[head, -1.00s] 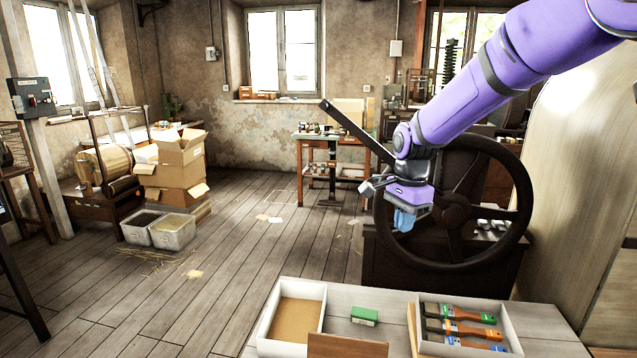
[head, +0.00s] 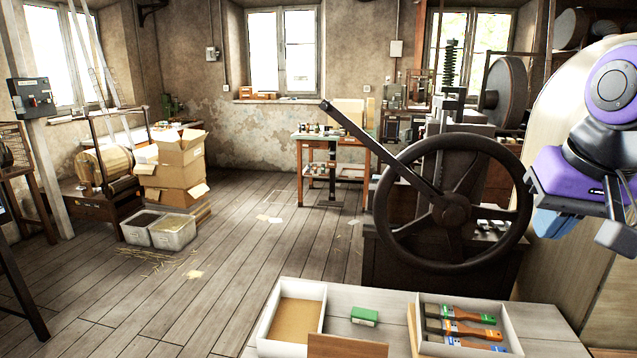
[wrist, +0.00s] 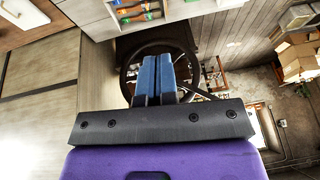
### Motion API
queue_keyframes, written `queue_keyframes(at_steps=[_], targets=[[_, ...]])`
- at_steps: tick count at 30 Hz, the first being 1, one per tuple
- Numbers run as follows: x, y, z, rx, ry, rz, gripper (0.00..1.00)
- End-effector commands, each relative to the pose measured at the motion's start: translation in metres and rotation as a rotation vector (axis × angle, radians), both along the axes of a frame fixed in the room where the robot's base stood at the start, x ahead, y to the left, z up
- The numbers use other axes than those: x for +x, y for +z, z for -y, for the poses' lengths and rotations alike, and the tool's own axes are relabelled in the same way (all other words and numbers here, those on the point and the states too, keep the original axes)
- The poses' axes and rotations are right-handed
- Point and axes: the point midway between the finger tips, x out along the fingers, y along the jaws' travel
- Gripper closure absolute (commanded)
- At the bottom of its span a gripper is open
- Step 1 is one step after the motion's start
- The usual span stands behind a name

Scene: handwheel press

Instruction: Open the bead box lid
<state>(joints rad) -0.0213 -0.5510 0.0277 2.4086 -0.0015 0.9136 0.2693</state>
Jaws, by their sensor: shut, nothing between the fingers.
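I cannot pick out the bead box or its lid for certain in either view. A brown wooden panel (head: 347,346) stands at the bottom edge of the head view, on the near worktop; whether it is part of a box is cut off by the frame. My gripper (head: 556,223) is at the right of the head view, right of the handwheel and above the worktop level. In the wrist view its two blue fingers (wrist: 157,78) lie side by side, shut and empty. They appear to touch nothing.
The press's dark handwheel (head: 453,207) with a long lever stands behind the worktop. On the worktop (head: 395,322) are a white tray (head: 263,338) with a brown bottom, a green block (head: 364,316) and a white tray of brushes (head: 507,335). A pale panel (head: 562,275) stands at right.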

Motion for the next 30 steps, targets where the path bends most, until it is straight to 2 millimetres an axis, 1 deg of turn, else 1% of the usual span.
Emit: queue_keyframes(at_steps=[1,3,7,9,12,17,20,23,26,30], targets=[[-0.015,0.0,0.003,-0.015,0.035,0.022,1.0],[-0.03,-0.002,0.006,-0.034,0.084,0.044,1.0],[-0.052,-0.007,0.011,-0.066,0.153,0.074,1.0],[-0.058,-0.009,0.012,-0.077,0.178,0.085,1.0],[-0.063,-0.011,0.013,-0.086,0.197,0.09,1.0],[-0.064,-0.011,0.013,-0.088,0.202,0.091,1.0],[-0.058,-0.009,0.012,-0.077,0.189,0.081,1.0],[-0.043,-0.003,0.01,-0.05,0.15,0.057,1.0],[-0.019,0.003,0.006,-0.01,0.085,0.021,1.0],[0.021,0.009,-0.001,0.048,-0.02,-0.037,1.0]])
